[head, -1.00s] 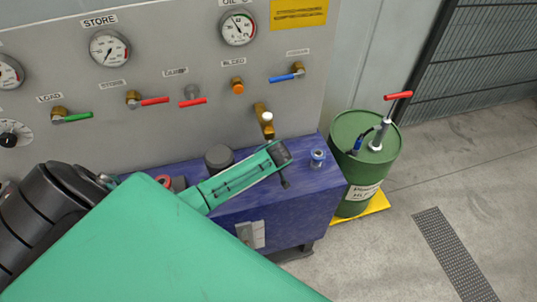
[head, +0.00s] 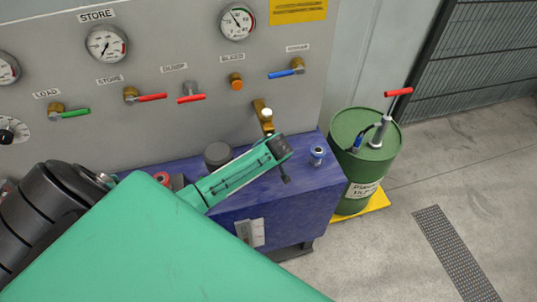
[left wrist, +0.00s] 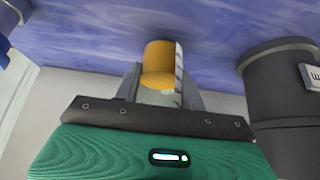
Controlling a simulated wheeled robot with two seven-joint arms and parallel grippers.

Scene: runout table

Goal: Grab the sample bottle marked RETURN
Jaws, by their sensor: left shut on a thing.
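My left gripper (head: 285,174) is over the blue bench, below a brass tap. In the left wrist view its grey fingers (left wrist: 160,84) are shut on a small bottle with amber contents (left wrist: 158,56). A white label strip with dark print shows on the bottle's right side. The print cannot be read, so I cannot tell if it says RETURN. The head view hides this bottle behind the gripper. Another small bottle, blue and white (head: 317,156), stands on the bench to the right of the gripper. My right gripper is in neither view.
The blue bench (head: 290,212) has a dark pot (head: 217,155) left of the gripper, and a red ring-shaped thing (head: 176,181). The brass tap (head: 264,113) juts from the grey panel (head: 190,125) with gauges and levers. A green drum (head: 350,178) stands right of the bench.

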